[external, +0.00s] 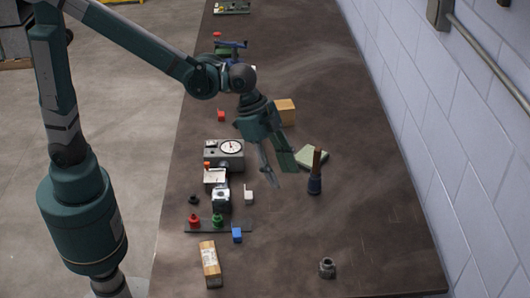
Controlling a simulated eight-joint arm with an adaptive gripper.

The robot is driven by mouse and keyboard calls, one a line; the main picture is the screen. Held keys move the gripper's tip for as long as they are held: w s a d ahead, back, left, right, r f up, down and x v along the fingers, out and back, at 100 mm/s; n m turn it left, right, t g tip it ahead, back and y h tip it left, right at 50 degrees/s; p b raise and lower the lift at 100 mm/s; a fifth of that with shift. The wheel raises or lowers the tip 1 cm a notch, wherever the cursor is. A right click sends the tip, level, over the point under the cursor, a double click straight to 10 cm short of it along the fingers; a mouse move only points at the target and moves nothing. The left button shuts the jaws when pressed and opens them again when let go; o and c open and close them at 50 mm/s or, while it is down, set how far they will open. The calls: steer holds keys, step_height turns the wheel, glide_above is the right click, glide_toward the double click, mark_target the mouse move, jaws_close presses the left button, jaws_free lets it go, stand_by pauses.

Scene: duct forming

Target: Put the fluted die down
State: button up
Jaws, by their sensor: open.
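My gripper (279,176) is open above the middle of the dark bench, its fingers pointing down. I see nothing between the fingers. A small grey metallic piece (327,268) with a rounded, stubby shape stands on the bench near the front right. It may be the fluted die, but it is too small to tell for sure. It is well apart from my gripper. A smaller dark round piece (194,200) sits at the left, near the bench's left edge.
A gauge box (225,154) is to the left. A rack with coloured knobs (206,226) and a wooden block (210,264) lie front left. The front right bench is mostly clear.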

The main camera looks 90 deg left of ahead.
steer(key=s+a+r+n+t+y, duration=0.1)
steer(key=s+a+n, duration=0.1)
steer(key=s+a, duration=0.3)
steer(key=s+a+r+n+t, duration=0.1)
steer(key=s+a+n, duration=0.2)
steer(key=s, duration=1.1)
steer(key=s+a+r+n+t+y, duration=0.1)
steer(key=s+a+n, duration=0.1)
steer(key=s+a, duration=0.5)
steer(key=s, duration=0.3)
steer(key=shift+s+a+r+y, duration=0.2)
steer(key=shift+a+r+y, duration=0.05)
steer(key=shift+r+y, duration=0.1)
